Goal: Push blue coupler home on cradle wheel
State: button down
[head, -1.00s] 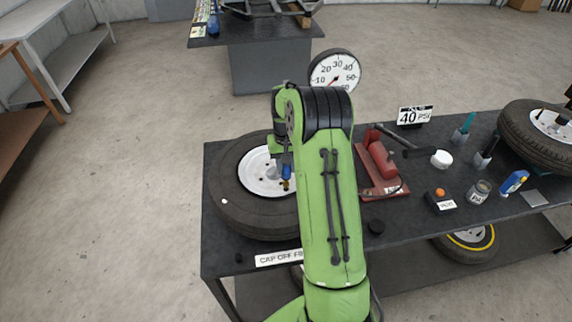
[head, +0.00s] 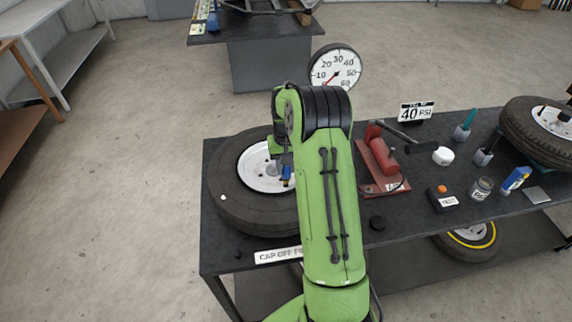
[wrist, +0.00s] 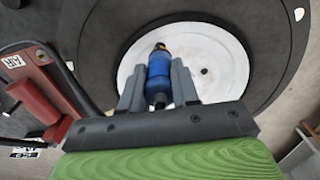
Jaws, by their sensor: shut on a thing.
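The blue coupler (wrist: 159,76) is between the fingers of my gripper (wrist: 158,88), which is shut on it. Its brass tip points at the white rim of the wheel (wrist: 215,55). I cannot tell whether the tip touches a valve stem. In the head view, the wheel (head: 230,208) lies flat on the bench's left end. The coupler (head: 287,172) shows as a small blue piece over the rim's right side. My arm hides the wheel's right edge and most of the gripper.
A red foot pump (head: 378,155) stands right of my arm, with a dial gauge (head: 336,68) behind. A "40 PSI" sign (head: 416,112), white tub (head: 443,156), jar (head: 481,188), blue bottle (head: 516,180) and second wheel (head: 545,125) are farther right.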

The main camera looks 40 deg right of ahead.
jog(key=shift+f, duration=0.15)
jog(key=c, duration=0.8)
grip_release()
jog(key=shift+o, duration=0.2)
notch_tip(320, 180, up, 7)
jog(key=p, duration=0.5)
jog(key=shift+r, duration=0.2)
jog(key=shift+f, duration=0.15)
